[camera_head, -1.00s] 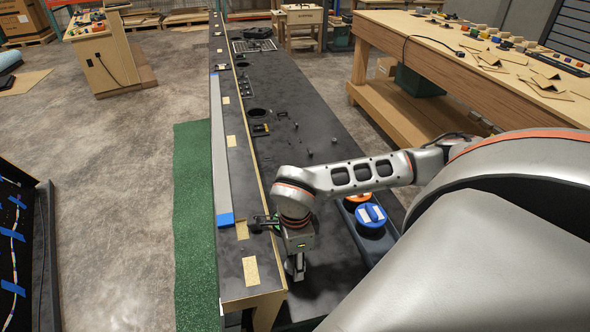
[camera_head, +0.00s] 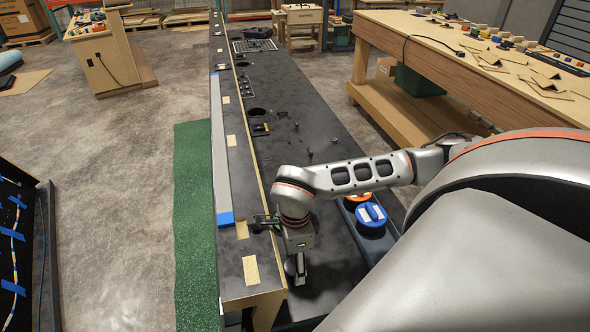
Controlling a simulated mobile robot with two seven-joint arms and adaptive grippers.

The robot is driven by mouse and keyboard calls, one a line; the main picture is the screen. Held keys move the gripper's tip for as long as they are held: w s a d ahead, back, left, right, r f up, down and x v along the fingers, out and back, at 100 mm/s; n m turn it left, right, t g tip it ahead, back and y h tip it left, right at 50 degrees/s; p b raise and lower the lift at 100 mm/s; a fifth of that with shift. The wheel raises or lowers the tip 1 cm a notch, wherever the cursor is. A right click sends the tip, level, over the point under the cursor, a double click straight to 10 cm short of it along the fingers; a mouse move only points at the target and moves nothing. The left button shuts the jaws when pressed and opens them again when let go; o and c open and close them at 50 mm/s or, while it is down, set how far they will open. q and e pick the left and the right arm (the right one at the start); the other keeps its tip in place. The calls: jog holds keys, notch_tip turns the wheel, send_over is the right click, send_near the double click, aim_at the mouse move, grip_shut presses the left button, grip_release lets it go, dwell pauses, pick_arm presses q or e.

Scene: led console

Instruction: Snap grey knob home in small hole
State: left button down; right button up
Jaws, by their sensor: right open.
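The long black console top (camera_head: 275,85) runs away from me down the middle of the head view. Several small dark knobs and pegs stand on it; one dark peg (camera_head: 310,154) is just beyond my right arm. Two larger round holes (camera_head: 257,112) show farther along. I cannot tell which piece is the grey knob or which hole is the small one. My right gripper (camera_head: 297,272) points down over the near end of the console, by its left inner edge, and is open. Its fingertips are small here and what lies under them is hidden. My left gripper is not in view.
A blue knob (camera_head: 371,214) and an orange knob (camera_head: 358,197) sit in a dark tray right of my wrist. A raised wooden-edged ledge (camera_head: 236,185) borders the console on the left. A wooden workbench (camera_head: 450,75) stands at right. Green matting (camera_head: 193,220) lies on the floor.

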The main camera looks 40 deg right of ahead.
jog(key=shift+s, duration=0.15)
notch_tip(320, 180, up, 12)
dwell(0.4)
dwell(0.4)
